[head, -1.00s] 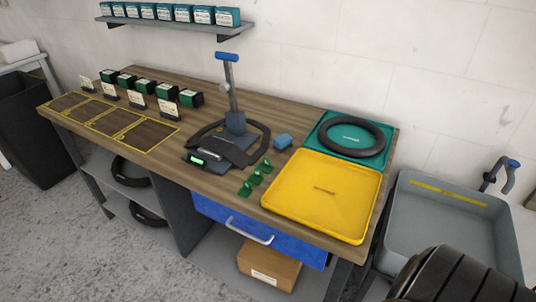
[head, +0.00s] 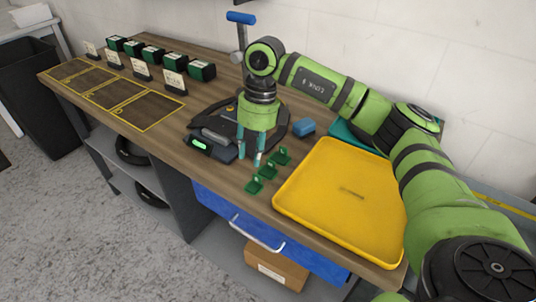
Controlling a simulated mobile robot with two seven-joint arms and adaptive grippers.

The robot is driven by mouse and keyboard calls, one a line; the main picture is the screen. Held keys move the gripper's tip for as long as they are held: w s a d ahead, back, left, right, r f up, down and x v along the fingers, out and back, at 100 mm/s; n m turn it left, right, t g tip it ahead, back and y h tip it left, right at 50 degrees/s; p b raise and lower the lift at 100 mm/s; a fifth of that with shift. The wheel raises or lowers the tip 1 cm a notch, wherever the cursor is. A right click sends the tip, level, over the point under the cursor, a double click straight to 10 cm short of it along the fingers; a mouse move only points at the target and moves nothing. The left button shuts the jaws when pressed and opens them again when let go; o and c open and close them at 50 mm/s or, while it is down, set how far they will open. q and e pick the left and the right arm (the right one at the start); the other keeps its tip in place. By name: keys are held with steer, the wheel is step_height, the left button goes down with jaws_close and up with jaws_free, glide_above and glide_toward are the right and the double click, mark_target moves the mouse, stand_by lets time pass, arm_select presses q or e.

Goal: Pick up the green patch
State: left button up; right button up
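Three small green patches lie in a diagonal row on the wooden bench: a far one (head: 283,156), a middle one (head: 267,171) and a near one (head: 254,185). My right gripper (head: 250,161) points down just left of and behind the row. Its two teal fingers are apart, with nothing seen between them. The fingertips look close to the patches, but I cannot tell their height above the bench. My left gripper is out of view.
A yellow tray (head: 340,198) lies right of the patches; a teal tray (head: 350,137) is mostly hidden by my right arm. A blue block (head: 304,126), a device with a lit green display (head: 201,146) and a stand with a blue handle (head: 241,18) are nearby. Boxes and cards line the left.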

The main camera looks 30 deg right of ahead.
mark_target(268, 168)
steer(key=d, duration=0.1)
steer(key=d+r+h, duration=0.2)
steer(key=d, duration=0.1)
steer(key=shift+s+d, duration=0.1)
steer(key=shift+s, duration=0.1)
step_height(268, 168, down, 2)
steer(key=shift+f+p, duration=0.2)
steer(key=shift+p, duration=0.35)
steer(key=f, duration=0.1)
steer(key=f+p, duration=0.1)
steer(key=f, duration=0.1)
steer(key=shift+w+a+f, duration=0.1)
steer(key=shift+a+f, duration=0.1)
steer(key=shift+f, duration=0.3)
steer(key=c, duration=0.6)
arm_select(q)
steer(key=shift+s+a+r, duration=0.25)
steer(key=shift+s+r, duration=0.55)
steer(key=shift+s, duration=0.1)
arm_select(e)
jaws_close()
